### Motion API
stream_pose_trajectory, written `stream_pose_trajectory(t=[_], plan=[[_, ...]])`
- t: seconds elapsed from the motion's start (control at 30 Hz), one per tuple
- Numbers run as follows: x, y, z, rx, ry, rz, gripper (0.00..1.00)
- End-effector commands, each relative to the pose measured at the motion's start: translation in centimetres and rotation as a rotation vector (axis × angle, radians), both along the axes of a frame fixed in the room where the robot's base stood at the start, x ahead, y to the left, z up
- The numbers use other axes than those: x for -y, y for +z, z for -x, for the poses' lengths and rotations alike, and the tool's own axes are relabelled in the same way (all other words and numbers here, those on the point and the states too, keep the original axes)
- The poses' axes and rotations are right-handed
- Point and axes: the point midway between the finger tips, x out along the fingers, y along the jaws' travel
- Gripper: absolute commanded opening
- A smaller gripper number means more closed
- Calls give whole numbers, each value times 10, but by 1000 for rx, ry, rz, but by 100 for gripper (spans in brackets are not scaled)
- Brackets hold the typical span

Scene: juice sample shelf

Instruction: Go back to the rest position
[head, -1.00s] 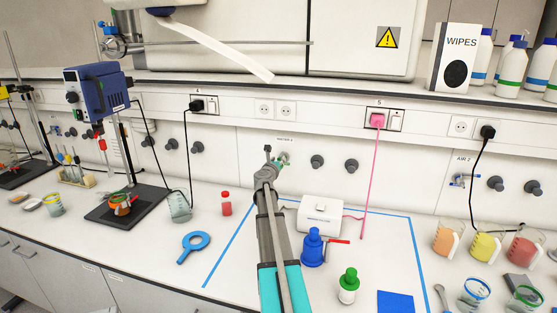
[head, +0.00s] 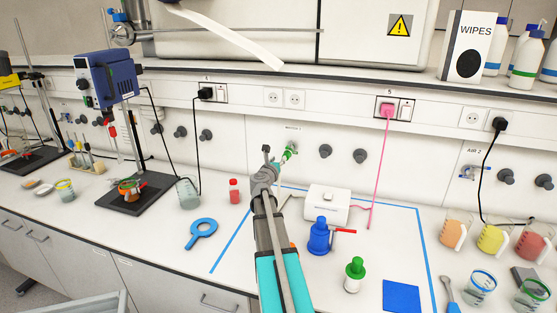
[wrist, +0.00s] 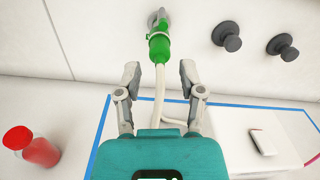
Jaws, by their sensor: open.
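My gripper (wrist: 160,78) is open and empty in the wrist view, its two fingers apart on either side of a pale hose. The green fitting (wrist: 160,45) is on the wall tap just beyond the fingertips, and I see no contact with it. In the head view my gripper (head: 272,152) is at the end of my outstretched arm, near the wall, with the green fitting (head: 289,152) just to its right. The hose is mostly hidden by my arm there.
A white box (head: 328,203), blue bottle (head: 319,238) and green-capped bottle (head: 355,275) stand right of my arm inside blue tape. Dark wall knobs (wrist: 232,43) are right of the fitting.

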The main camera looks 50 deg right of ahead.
Motion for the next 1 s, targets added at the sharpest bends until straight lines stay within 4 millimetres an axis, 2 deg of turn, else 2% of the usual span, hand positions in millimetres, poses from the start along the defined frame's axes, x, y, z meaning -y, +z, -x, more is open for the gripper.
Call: stream_pose_trajectory(t=[0.5, 0.67, 0.77, 0.87, 1.0], plan=[[-1, 0, -1, -2, 3, 1, 51], [-12, 2, -9, -34, 45, 29, 51], [-31, 5, -23, -88, 114, 78, 51], [-62, 7, -42, -173, 218, 157, 51], [-122, 7, -73, -333, 411, 314, 51]])
